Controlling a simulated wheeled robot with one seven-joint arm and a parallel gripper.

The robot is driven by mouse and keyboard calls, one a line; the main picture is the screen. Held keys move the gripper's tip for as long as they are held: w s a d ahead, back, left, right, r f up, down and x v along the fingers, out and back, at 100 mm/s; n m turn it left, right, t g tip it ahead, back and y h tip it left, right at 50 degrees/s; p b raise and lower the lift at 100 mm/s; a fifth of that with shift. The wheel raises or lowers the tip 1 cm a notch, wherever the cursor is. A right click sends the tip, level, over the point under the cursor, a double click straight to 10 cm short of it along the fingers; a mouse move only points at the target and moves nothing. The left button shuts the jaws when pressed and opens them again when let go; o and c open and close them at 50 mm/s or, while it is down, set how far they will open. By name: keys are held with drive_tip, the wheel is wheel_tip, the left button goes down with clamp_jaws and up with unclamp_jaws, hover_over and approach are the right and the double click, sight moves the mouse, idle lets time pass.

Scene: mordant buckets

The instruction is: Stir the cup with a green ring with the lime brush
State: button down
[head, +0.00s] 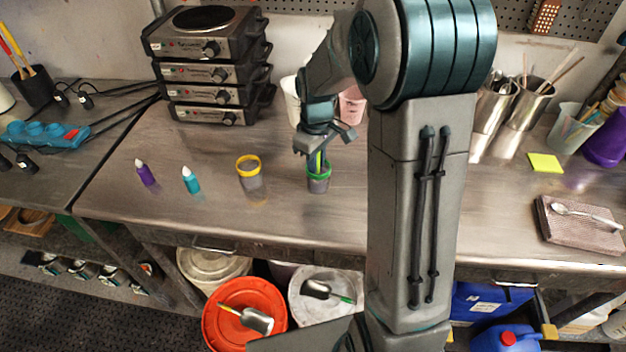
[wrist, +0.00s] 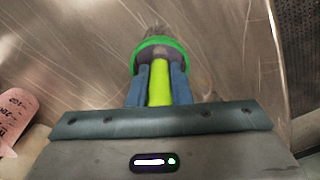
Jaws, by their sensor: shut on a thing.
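The cup with a green ring (head: 319,178) stands on the metal bench; its green rim also shows in the wrist view (wrist: 160,46). My gripper (head: 318,157) is right above this cup, pointing down. It is shut on the lime brush (wrist: 159,84), which shows as a bright lime handle between the two blue-grey fingers. The brush points into the cup's opening, and its lower end is hidden, so I cannot tell how deep it reaches. A cup with a yellow ring (head: 249,174) stands apart to the left.
A teal bottle (head: 191,181) and a purple bottle (head: 146,173) stand farther left. Stacked hot plates (head: 207,70) are at the back. A pink beaker (head: 352,106) stands close behind my gripper. A spoon on a folded cloth (head: 580,222) lies right. The bench's front strip is clear.

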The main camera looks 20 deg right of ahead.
drive_tip(key=shift+w+a, duration=0.2)
drive_tip(key=shift+a, duration=0.45)
drive_tip(key=shift+s+a, duration=0.45)
drive_tip(key=shift+s, duration=0.05)
drive_tip(key=shift+s+d, duration=0.2)
drive_tip(key=shift+s, duration=0.4)
drive_tip(key=shift+s+d, duration=0.2)
drive_tip(key=shift+d, duration=0.35)
drive_tip(key=shift+w+d, duration=0.1)
drive_tip(key=shift+d, duration=0.05)
drive_tip(key=shift+w+d, duration=0.35)
drive_tip(key=shift+w+a, duration=0.15)
drive_tip(key=shift+w, duration=0.45)
drive_tip(key=shift+w+a, duration=0.2)
drive_tip(key=shift+a, duration=0.5)
drive_tip(key=shift+s+a, duration=0.4)
drive_tip(key=shift+s, duration=0.05)
drive_tip(key=shift+s+d, duration=0.1)
drive_tip(key=shift+s, duration=0.4)
drive_tip(key=shift+s+d, duration=0.25)
drive_tip(key=shift+d, duration=0.4)
drive_tip(key=shift+w+a, duration=0.1)
drive_tip(key=shift+w, duration=0.55)
